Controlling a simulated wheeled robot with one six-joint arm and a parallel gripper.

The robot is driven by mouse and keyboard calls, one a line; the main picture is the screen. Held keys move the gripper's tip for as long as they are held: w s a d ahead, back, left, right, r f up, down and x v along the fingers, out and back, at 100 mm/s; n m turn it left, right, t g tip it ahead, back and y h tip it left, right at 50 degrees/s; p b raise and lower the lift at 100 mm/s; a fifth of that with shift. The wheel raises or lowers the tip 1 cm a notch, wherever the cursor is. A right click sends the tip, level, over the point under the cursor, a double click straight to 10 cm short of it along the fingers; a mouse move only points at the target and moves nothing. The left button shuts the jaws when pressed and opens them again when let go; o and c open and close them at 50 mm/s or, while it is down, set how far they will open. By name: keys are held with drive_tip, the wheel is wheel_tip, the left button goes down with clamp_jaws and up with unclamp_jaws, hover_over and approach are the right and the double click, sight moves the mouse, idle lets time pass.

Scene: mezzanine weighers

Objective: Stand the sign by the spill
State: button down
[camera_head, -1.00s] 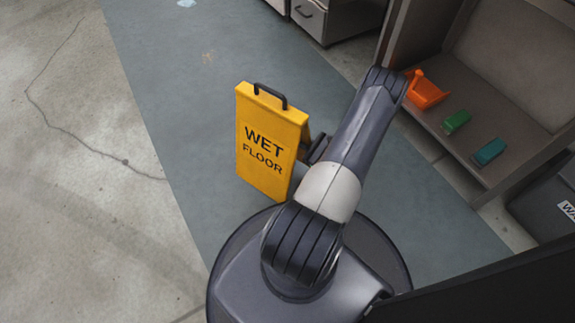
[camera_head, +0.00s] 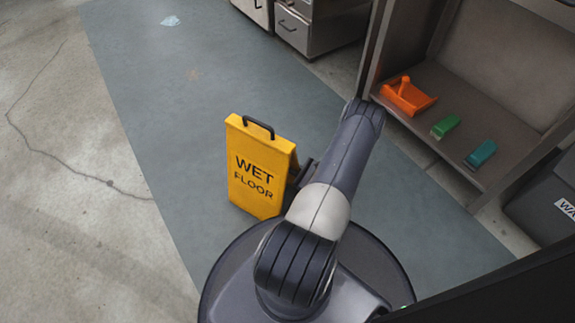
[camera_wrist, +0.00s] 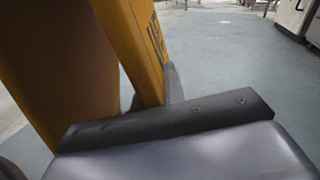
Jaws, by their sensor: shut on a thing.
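The yellow WET FLOOR sign (camera_head: 257,172) has a black top handle. It is upright in front of my arm in the head view, over the blue-grey floor strip; I cannot tell whether its foot touches the floor. My gripper (camera_head: 302,172) is shut on the sign's right side, mostly hidden by my arm. In the wrist view, the sign's yellow panel (camera_wrist: 132,45) rises close behind a dark finger (camera_wrist: 170,122). A small pale bluish patch (camera_head: 171,21), seemingly the spill, lies on the strip at the top, well beyond the sign.
A faint brownish mark (camera_head: 194,74) lies on the strip between sign and patch. Metal drawers (camera_head: 307,28) stand at the top. A shelf (camera_head: 420,128) on the right holds an orange dustpan-like item (camera_head: 408,98), a green block (camera_head: 446,126) and a teal block (camera_head: 481,154). The strip ahead is clear.

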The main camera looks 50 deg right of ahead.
drive_tip(key=c, duration=1.5)
unclamp_jaws()
drive_tip(key=shift+r, duration=0.1)
drive_tip(key=s+p, duration=0.1)
drive_tip(key=s, duration=0.3)
drive_tip(key=s+d+p, duration=0.1)
drive_tip(key=s, duration=0.3)
drive_tip(key=s+d+p, duration=0.1)
drive_tip(key=s, duration=0.3)
